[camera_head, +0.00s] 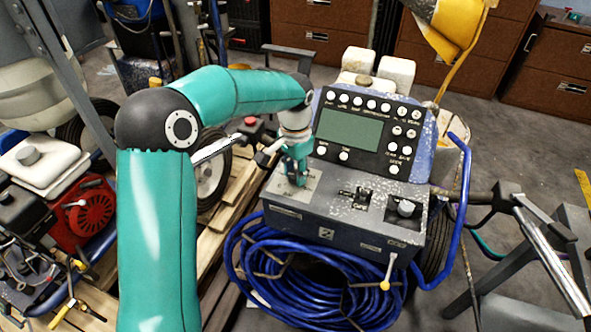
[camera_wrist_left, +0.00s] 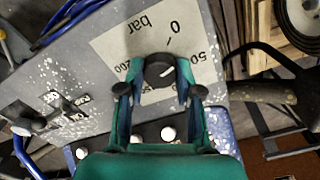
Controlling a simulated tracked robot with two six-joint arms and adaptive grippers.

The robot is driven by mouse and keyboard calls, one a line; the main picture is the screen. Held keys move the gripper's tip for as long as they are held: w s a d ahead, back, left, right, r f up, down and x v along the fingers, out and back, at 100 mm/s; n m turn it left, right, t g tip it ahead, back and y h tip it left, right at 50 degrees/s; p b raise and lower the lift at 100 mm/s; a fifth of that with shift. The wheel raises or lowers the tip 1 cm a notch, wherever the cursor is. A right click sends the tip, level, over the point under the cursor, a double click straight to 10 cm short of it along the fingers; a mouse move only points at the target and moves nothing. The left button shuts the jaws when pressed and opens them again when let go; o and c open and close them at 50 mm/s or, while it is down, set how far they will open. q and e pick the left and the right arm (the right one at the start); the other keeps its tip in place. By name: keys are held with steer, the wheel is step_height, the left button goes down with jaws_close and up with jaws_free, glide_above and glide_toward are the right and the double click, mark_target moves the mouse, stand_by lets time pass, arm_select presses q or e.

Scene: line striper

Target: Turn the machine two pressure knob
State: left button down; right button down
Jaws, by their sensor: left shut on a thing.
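The line striper marked "2" has a grey control box (camera_head: 345,222) in the middle of the head view. Its black pressure knob (camera_wrist_left: 158,70) sits on a pale dial plate (camera_wrist_left: 125,40) marked "0 bar", with other numbers partly covered. A white line shows on the knob. My left gripper (camera_head: 298,181) reaches down over the left end of the box and mostly hides the knob in the head view. In the left wrist view, the fingers of my left gripper (camera_wrist_left: 161,90) are on either side of the knob, shut on it. My right gripper is not in view.
A panel with a screen (camera_head: 348,132) and several buttons rises behind the box. Coiled blue hose (camera_head: 300,285) hangs in front. Another machine with a red engine (camera_head: 90,213) stands left.

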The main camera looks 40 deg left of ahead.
mark_target(295, 174)
arm_select(q)
steer(key=n, duration=0.5)
steer(key=shift+r+n, duration=0.1)
steer(key=shift+n, duration=0.2)
stand_by(0.4)
steer(key=c, duration=0.8)
jaws_free()
steer(key=shift+o, duration=0.2)
step_height(295, 174, up, 12)
